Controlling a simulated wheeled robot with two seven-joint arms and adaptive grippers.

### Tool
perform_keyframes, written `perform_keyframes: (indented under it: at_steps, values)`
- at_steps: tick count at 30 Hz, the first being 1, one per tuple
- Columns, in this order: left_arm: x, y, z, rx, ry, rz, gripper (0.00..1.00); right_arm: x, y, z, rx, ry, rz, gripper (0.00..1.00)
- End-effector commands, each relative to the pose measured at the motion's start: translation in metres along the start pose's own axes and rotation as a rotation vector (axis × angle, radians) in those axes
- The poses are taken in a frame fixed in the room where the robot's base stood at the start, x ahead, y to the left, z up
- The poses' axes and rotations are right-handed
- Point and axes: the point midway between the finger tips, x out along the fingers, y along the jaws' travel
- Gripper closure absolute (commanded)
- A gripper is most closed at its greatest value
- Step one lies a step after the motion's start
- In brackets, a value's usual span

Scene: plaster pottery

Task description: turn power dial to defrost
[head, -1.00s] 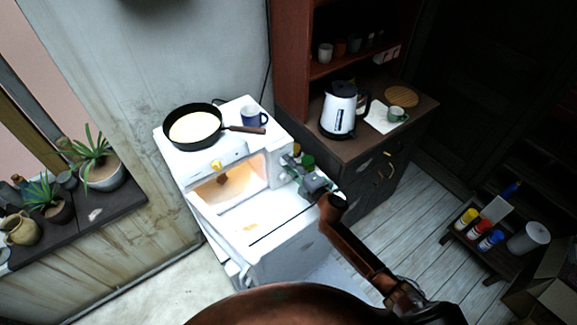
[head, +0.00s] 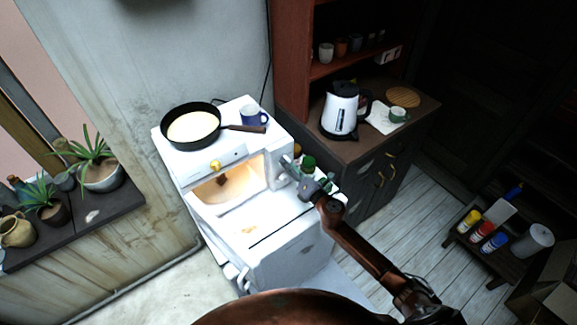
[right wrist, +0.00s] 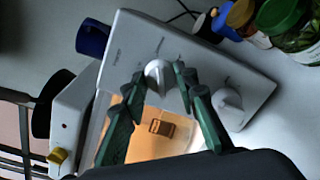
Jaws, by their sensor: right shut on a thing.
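The white microwave (head: 240,152) has a lit interior; its control panel (right wrist: 190,50) fills the middle of the right wrist view. One white dial (right wrist: 158,75) sits between my right fingertips (right wrist: 160,74), which are shut on it. A second white dial (right wrist: 228,103) is apart from the fingers, to the right. The print around the dials is too small to read, so I cannot tell from it which is the power dial or its setting. In the head view my right gripper (head: 300,182) is at the microwave's right front and hides the dials. My left gripper is not in view.
A frying pan (head: 193,126) and a blue mug (head: 251,116) stand at the microwave's top. A yellow knob (head: 215,166) is at the front. Jars (right wrist: 286,18) stand close to the panel. A kettle (head: 340,110) is on the dark cabinet at right.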

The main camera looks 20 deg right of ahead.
Motion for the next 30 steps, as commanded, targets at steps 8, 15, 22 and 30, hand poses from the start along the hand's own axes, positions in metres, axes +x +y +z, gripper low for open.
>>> perform_keyframes:
  at_steps: [8, 15, 22, 30]
  values:
    - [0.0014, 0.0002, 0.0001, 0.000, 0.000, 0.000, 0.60, -0.0004, -0.0007, -0.0027, -0.042, 0.002, -0.001, 0.97]
    - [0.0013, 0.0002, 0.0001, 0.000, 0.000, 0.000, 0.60, -0.0005, -0.0007, -0.0028, -0.043, 0.002, -0.001, 0.97]
    - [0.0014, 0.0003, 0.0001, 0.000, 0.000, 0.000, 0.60, -0.0004, -0.0006, -0.0024, -0.042, 0.001, -0.001, 0.65]
    - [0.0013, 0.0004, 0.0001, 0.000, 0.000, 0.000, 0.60, -0.0002, -0.0002, -0.0010, -0.042, -0.001, -0.001, 0.55]
